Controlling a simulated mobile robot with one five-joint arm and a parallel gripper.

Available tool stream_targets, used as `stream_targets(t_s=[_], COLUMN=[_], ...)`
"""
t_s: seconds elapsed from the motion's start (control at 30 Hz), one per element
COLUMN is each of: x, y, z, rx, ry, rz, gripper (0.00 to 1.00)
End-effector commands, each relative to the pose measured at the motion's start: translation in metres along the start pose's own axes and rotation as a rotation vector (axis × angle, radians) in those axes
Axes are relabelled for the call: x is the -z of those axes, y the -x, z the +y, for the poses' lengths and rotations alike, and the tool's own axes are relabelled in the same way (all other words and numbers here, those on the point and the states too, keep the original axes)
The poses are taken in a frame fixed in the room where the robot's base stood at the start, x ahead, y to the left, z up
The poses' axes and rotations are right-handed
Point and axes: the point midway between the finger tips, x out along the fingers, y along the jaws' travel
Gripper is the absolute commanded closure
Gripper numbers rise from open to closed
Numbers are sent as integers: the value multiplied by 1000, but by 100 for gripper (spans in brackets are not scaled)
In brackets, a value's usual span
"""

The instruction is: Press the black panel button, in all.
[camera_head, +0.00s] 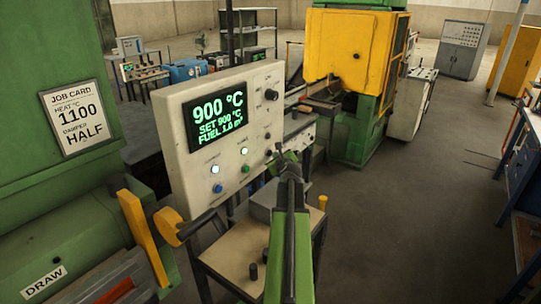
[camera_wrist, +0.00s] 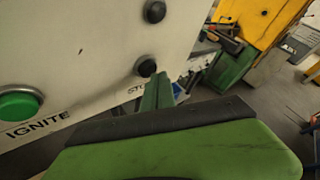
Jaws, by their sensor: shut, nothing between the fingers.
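The pale control panel (camera_head: 180,140) stands left of centre in the head view. Its black button (camera_wrist: 147,67) is a round dark knob beside lettering starting "ST" in the wrist view. Another black round control (camera_wrist: 154,10) sits above it. A green button (camera_wrist: 18,103) labelled "IGNITE" is at the left. My gripper (camera_head: 287,157) is shut and empty, at the right side of the panel's lower part. In the wrist view its tip (camera_wrist: 158,90) is just below and right of the black button. I cannot tell whether they touch. The tip partly covers the lettering.
The panel display (camera_head: 218,116) reads 900 °C, set 900 °C. A job card (camera_head: 73,115) on the green furnace reads heat 1100, damper half. A small table (camera_head: 225,250) stands below the panel. A yellow and green machine (camera_head: 355,50) stands behind. Floor at right is open.

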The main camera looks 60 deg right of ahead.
Motion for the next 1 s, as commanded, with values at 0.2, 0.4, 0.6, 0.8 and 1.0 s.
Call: stream_targets(t_s=[0.2,0.4,0.6,0.8,1.0], x=[0,-1,-2,-4,-4], y=[0,-2,-3,-5,-6], z=[0,1,2,4,4], rx=[0,0,0,0,0], ry=[0,0,1,1,0], rz=[0,0,0,0,0], gripper=[100,100,100,100,100])
